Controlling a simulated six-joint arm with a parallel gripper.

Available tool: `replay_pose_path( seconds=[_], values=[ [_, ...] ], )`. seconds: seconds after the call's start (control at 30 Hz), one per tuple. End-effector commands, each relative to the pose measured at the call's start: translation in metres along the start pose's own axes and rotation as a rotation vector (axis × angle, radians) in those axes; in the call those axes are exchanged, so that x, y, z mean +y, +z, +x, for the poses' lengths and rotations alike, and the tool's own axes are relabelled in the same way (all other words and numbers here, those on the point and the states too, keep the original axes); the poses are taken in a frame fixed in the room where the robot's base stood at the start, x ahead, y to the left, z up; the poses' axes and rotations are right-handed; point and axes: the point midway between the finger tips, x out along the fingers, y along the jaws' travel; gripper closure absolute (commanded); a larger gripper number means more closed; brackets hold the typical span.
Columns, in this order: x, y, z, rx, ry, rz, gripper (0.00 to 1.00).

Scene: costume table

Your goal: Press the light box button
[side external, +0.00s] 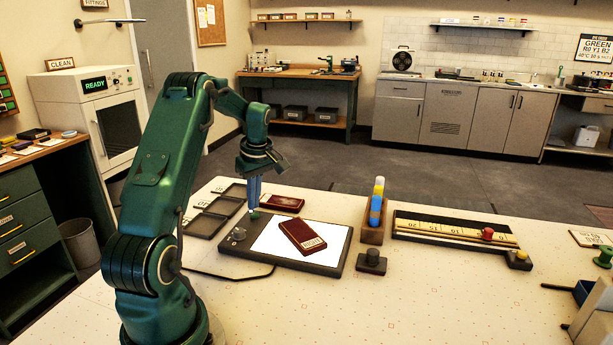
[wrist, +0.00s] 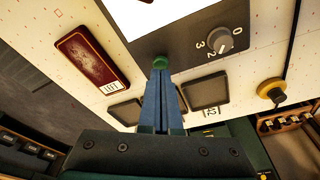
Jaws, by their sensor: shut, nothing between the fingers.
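The light box (side external: 340,262) is a flat dark panel with a bright white lit surface (side external: 270,245). It also shows in the wrist view (wrist: 190,40). Its small green button (wrist: 160,62) is on the dark border, and shows in the side view (side external: 254,215) below my fingers. My gripper (side external: 253,206) is shut and empty, pointing down with its blue fingertips right at the button. Whether they touch it I cannot tell. In the wrist view the fingertips (wrist: 160,72) overlap the button's edge. A dark red case (side external: 301,235) with a pale label lies on the lit surface.
A grey numbered dial (wrist: 219,42) sits on the same border. Another red case (side external: 282,203) lies behind the light box. Dark shallow trays (side external: 207,226) lie to its left. A wooden holder with coloured blocks (side external: 373,234) and a dark knobbed block (side external: 371,262) stand to its right.

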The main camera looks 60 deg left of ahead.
Motion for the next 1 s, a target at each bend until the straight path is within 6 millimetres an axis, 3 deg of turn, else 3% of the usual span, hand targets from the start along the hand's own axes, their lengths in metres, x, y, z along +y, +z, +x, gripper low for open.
replay_pose_path(
  seconds=[0.57,1.0],
  values=[
    [0.000,0.003,0.014,0.000,-0.001,0.001,1.00],
    [0.001,0.000,0.002,0.002,0.002,-0.001,1.00]
  ],
)
